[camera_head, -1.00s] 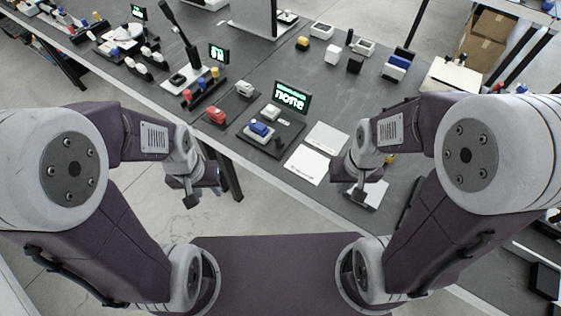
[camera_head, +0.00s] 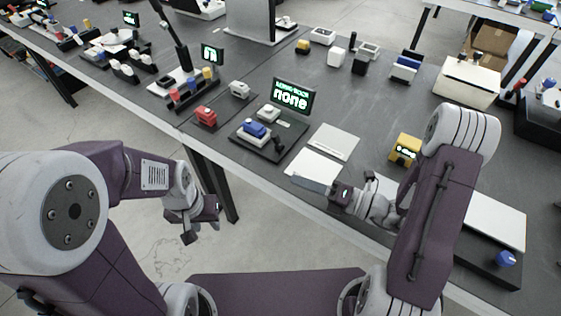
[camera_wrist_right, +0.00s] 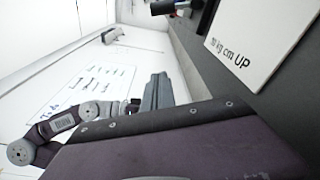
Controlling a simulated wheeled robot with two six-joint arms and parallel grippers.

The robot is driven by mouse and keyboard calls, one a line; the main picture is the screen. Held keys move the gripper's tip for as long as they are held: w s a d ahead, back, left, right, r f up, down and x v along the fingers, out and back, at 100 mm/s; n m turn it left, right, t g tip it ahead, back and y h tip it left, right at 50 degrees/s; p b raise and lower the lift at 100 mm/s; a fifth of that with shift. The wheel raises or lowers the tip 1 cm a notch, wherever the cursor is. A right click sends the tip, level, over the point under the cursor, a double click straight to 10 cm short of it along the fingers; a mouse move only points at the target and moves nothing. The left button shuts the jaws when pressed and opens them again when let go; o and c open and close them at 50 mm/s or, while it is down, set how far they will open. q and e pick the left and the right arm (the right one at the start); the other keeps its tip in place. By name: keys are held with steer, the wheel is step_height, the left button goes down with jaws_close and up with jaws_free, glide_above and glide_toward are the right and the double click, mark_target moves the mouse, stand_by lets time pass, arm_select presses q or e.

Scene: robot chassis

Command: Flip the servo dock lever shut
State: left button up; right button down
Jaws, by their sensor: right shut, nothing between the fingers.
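The servo dock (camera_head: 290,150) is a dark base on the table, holding a blue-and-white block (camera_head: 254,130) and a small white piece (camera_head: 269,111). Its screen (camera_head: 293,96) reads "none". A small black lever (camera_head: 278,143) appears at the dock's right side; its exact position is too small to tell. My right gripper (camera_head: 314,187) is shut and empty, over the white card in front of the dock, apart from the lever. It also shows in the right wrist view (camera_wrist_right: 156,92). My left gripper (camera_head: 202,228) hangs off the table's front edge; its finger opening is unclear.
A white card (camera_head: 312,166) and a grey plate (camera_head: 333,142) lie right of the dock. A red block (camera_head: 205,116) and a white block (camera_head: 239,89) stand left of it. A yellow box (camera_head: 405,149) stands to the right. The wrist view shows a card lettered "10 kg cm UP" (camera_wrist_right: 256,38).

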mark_target(275, 137)
steer(key=w+d+m+t, duration=0.1)
steer(key=w+m+t, duration=0.1)
steer(key=shift+d+f+m+h, duration=0.3)
steer(key=shift+d+h, duration=0.1)
arm_select(q)
steer(key=shift+f, duration=0.35)
arm_select(e)
steer(key=shift+a, duration=0.15)
steer(key=b+x, duration=0.1)
steer(key=x, duration=0.8)
steer(key=shift+w+a, duration=0.1)
steer(key=shift+a, duration=0.2)
arm_select(q)
steer(key=shift+f, duration=0.4)
arm_select(e)
steer(key=shift+w+d+r, duration=0.2)
steer(key=shift+w+r, duration=0.05)
steer(key=shift+w, duration=0.4)
steer(key=shift+w+d+r, duration=0.25)
steer(key=shift+w, duration=0.4)
steer(key=shift+w+d+r, duration=0.2)
steer(key=shift+w, duration=0.4)
arm_select(q)
steer(key=shift+r, duration=0.1)
